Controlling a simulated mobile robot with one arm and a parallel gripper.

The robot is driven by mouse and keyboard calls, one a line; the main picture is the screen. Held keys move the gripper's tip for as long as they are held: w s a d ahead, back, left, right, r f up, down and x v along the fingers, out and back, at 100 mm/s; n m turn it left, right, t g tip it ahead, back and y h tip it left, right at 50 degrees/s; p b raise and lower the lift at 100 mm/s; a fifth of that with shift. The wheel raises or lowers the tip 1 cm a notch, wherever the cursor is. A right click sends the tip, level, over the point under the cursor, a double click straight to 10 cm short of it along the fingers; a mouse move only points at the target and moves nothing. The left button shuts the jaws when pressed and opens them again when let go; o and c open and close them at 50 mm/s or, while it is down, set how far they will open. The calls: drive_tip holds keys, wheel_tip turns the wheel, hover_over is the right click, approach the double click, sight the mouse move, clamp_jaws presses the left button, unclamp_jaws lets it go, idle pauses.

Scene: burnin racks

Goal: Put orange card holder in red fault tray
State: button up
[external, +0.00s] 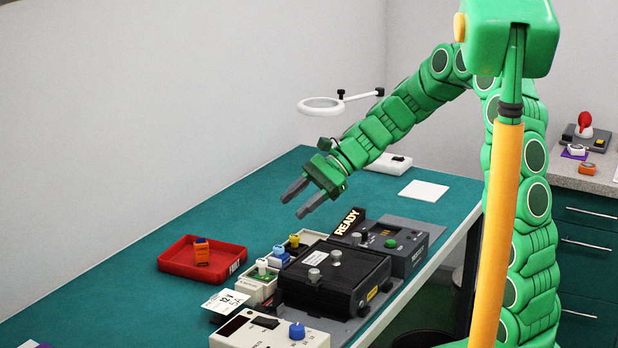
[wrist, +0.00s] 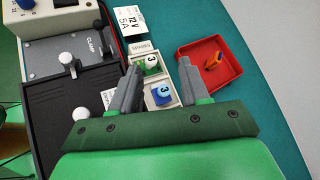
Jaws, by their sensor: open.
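The red fault tray (external: 207,270) lies on the teal bench at the left. The orange card holder (external: 202,255) stands inside the tray, with a dark top. In the wrist view the orange card holder (wrist: 213,61) shows inside the red tray (wrist: 231,77), right of my fingers. My gripper (external: 297,203) is open and empty, held above the bench, to the right of the tray and higher than it. In the wrist view my gripper (wrist: 160,72) has its two grey fingers apart, over the small bins, with nothing between them that it grips.
Small bins (external: 253,287) with coloured holders stand between the tray and the black clamp box (external: 335,278). A READY sign (external: 348,221) and a grey control unit (external: 397,242) stand behind it. A white meter (external: 268,331) is at the front. The bench's back left is clear.

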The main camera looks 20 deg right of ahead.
drive_tip(key=s+d+r+n+h, duration=0.1)
drive_tip(key=s+d+n+h, duration=0.4)
drive_tip(key=s+d, duration=0.9)
drive_tip(key=s+d+r+n+h, duration=0.1)
drive_tip(key=s+d+n+h, duration=0.3)
drive_tip(key=s+d, duration=1)
drive_tip(key=d+h, duration=0.2)
drive_tip(key=d, duration=0.4)
drive_tip(key=shift+s+d+r+n+t, duration=0.25)
drive_tip(key=shift+n+t, duration=0.15)
